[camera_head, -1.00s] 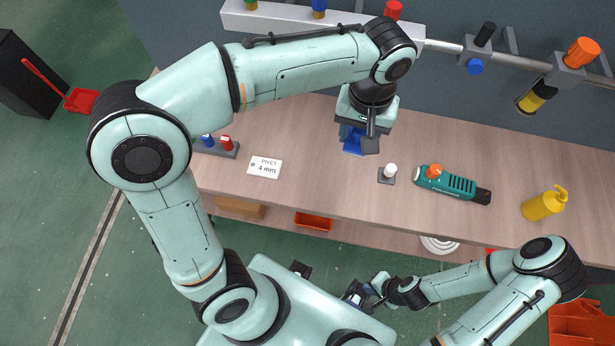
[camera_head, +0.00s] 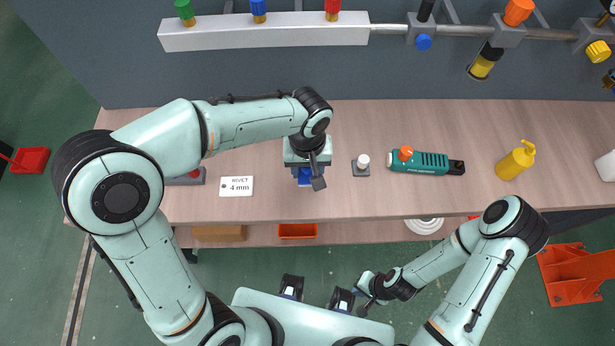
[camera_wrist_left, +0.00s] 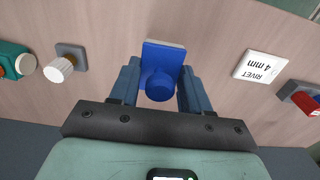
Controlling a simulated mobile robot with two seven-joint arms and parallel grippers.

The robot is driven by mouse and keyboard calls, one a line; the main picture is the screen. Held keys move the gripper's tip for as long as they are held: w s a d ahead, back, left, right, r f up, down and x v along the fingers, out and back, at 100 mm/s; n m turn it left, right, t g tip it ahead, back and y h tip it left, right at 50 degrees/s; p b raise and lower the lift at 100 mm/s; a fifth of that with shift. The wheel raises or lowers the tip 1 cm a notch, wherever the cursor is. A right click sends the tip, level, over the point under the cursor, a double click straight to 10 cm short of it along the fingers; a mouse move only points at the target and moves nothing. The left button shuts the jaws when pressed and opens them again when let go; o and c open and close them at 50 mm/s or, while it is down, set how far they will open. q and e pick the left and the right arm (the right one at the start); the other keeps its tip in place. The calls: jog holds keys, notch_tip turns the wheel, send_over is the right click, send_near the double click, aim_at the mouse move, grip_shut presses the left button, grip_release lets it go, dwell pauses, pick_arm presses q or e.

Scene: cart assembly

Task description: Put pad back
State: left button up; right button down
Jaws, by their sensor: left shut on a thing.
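The blue pad (camera_wrist_left: 163,75), a blue plate with a round blue knob, is between the fingers of my left gripper (camera_wrist_left: 160,92) in the left wrist view. The fingers are shut on the knob. In the head view, my left gripper (camera_head: 307,177) is over the wooden worktop, with the blue pad (camera_head: 305,181) partly hidden under it. I cannot tell if the pad touches the worktop. My right gripper (camera_head: 366,290) is low in the head view, off the worktop's near side; its fingers are too small to read.
On the worktop (camera_head: 420,195), a white-knobbed block (camera_head: 361,168), a teal tool (camera_head: 425,162) and a yellow bottle (camera_head: 516,160) stand right of the left gripper. A rivet card (camera_head: 236,186) lies left. A rail with holders (camera_head: 400,30) runs behind.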

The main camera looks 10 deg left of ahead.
aim_at(307, 177)
pick_arm(q)
jog(key=shift+f, duration=2.6)
jog(key=shift+b, duration=0.3)
jog(key=shift+f, duration=0.2)
jog(key=o, duration=1)
jog(key=shift+r, duration=0.15)
jog(key=shift+r, duration=0.25)
notch_tip(307, 177, up, 12)
jog(key=shift+f+p, duration=0.15)
jog(key=shift+p, duration=0.6)
